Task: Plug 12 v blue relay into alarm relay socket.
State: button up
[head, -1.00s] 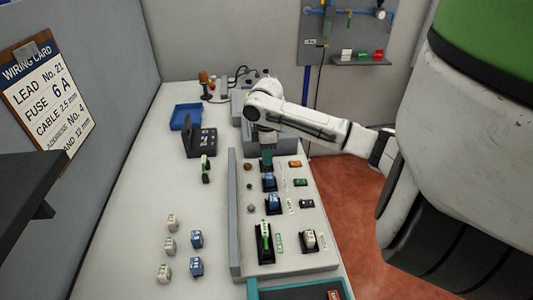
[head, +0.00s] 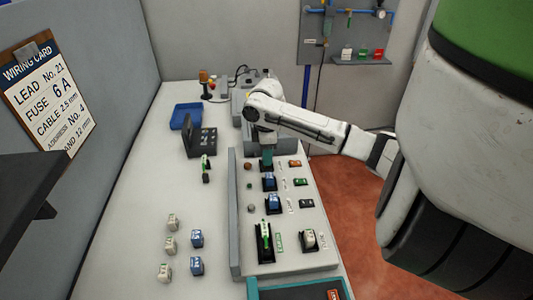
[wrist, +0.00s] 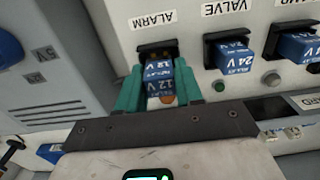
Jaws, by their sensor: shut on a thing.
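The 12 V blue relay (wrist: 157,70) is between the teal fingers of my gripper (wrist: 159,84) in the wrist view, with its "12 V" label showing. My gripper is shut on it. The relay is at the dark alarm relay socket (wrist: 150,48), under the ALARM label (wrist: 152,19). I cannot tell from this angle how deep it sits. In the head view my gripper (head: 267,157) is down at the far end of the sloped panel, and the relay there is hidden by the fingers.
In the wrist view a 24 V blue relay (wrist: 234,60) sits in the VALVE socket beside, with another blue relay (wrist: 298,47) further right. Grey boxes stand close behind my gripper. Several loose relays lie on the bench (head: 130,215), left of the sloped panel (head: 287,255).

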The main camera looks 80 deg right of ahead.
jog(key=shift+f, duration=0.9)
dwell(2.1)
jog(key=o, duration=1)
jog(key=shift+f, duration=0.15)
jog(key=shift+o, duration=0.4)
jog(key=shift+s+a, duration=0.1)
jog(key=shift+a, duration=0.05)
jog(key=shift+c, duration=0.8)
jog(key=shift+o, duration=0.8)
